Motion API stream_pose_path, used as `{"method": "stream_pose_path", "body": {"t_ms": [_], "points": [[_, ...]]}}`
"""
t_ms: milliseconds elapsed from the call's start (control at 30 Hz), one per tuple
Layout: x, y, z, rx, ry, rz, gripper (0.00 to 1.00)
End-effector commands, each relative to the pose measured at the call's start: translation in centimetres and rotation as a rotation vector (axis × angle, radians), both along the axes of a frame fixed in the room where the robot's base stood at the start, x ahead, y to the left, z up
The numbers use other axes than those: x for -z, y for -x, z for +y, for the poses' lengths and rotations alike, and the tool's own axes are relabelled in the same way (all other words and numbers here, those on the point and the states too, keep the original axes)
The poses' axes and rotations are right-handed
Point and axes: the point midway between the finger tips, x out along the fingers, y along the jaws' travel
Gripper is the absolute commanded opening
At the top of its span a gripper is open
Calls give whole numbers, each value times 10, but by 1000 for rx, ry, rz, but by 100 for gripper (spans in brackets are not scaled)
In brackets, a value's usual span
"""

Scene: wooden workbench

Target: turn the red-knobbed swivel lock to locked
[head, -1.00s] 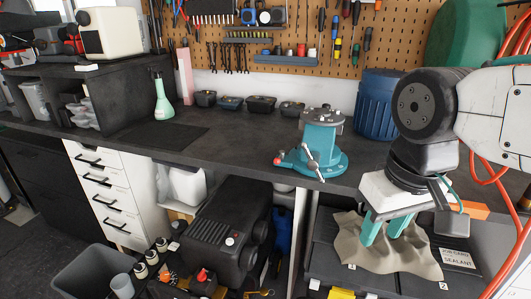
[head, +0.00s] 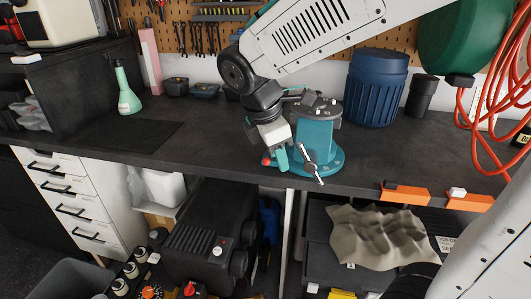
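A teal bench vise (head: 318,142) stands near the front edge of the dark workbench (head: 210,158). The red knob (head: 266,161) of its swivel lock shows at the lower left of the vise base. My gripper (head: 283,160) is at the left side of the vise, teal fingers pointing down, just right of the red knob in the picture. I cannot tell whether the fingers touch the knob or its lever, or how far apart they are. The gripper and wrist hide part of the vise's left side. A metal handle (head: 311,163) hangs at the vise's front.
A blue ribbed bin (head: 376,88) and a dark cup (head: 421,96) stand behind and right of the vise. Orange clamps (head: 405,194) sit at the front edge.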

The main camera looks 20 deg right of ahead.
Motion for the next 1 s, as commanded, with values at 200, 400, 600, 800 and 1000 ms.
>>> {"method": "stream_pose_path", "body": {"t_ms": [200,400,600,800,1000], "points": [[0,-54,16,-627,137,115,38],[-6,-73,19,-943,213,186,38],[0,-78,15,-1025,232,209,38],[28,-84,3,-1024,231,212,38],[53,-91,-7,-1023,231,210,38]]}}
